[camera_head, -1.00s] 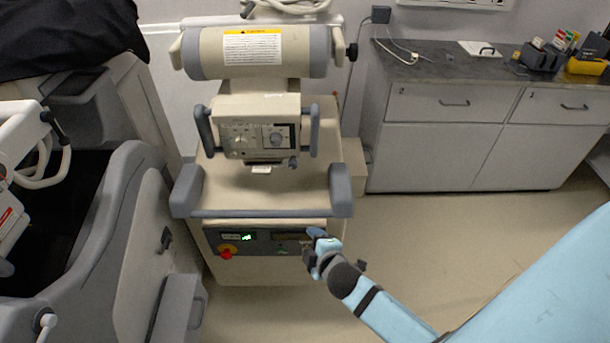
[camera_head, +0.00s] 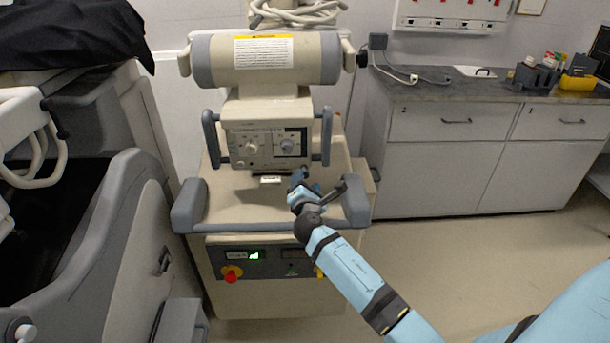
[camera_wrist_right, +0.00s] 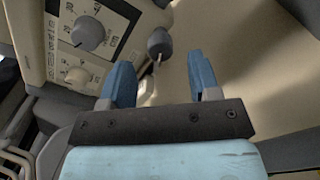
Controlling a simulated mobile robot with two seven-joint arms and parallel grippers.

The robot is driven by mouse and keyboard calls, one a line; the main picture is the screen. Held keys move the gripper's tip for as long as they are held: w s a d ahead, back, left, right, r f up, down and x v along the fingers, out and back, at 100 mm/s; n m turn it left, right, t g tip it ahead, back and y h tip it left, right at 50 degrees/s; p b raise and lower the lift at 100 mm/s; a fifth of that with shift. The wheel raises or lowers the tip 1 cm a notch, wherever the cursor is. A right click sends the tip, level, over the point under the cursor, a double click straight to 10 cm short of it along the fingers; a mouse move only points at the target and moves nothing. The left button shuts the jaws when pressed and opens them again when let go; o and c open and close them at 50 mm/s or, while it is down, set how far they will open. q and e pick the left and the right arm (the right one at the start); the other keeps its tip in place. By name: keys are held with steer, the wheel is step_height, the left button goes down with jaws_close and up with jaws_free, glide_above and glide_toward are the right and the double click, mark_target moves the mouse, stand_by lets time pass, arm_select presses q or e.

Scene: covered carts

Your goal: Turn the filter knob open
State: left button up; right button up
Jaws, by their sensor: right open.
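The cream machine's control panel (camera_head: 268,147) carries a cream knob (camera_head: 251,148) and a grey-blue knob (camera_head: 287,146) on a dark dial. A small dark knob (camera_head: 305,172) hangs below the panel's right corner. I cannot read which is the filter knob. In the right wrist view the grey-blue knob (camera_wrist_right: 88,33) and cream knob (camera_wrist_right: 77,76) are at upper left, and the dark knob (camera_wrist_right: 159,43) stands on a thin stem beyond the fingers. My right gripper (camera_head: 302,181) is open and empty just below the panel, apart from the knobs; its blue fingers show (camera_wrist_right: 162,80). My left gripper is out of view.
A grey handle bar (camera_head: 270,225) runs across the machine's front, below my gripper. Grey side handles (camera_head: 327,137) flank the panel. A red button (camera_head: 231,274) is low on the front. A covered cart (camera_head: 90,220) stands left and a cabinet (camera_head: 460,145) right.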

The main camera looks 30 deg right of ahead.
mark_target(305, 175)
steer(key=x, duration=0.5)
steer(key=shift+w, duration=0.1)
steer(key=c, duration=0.9)
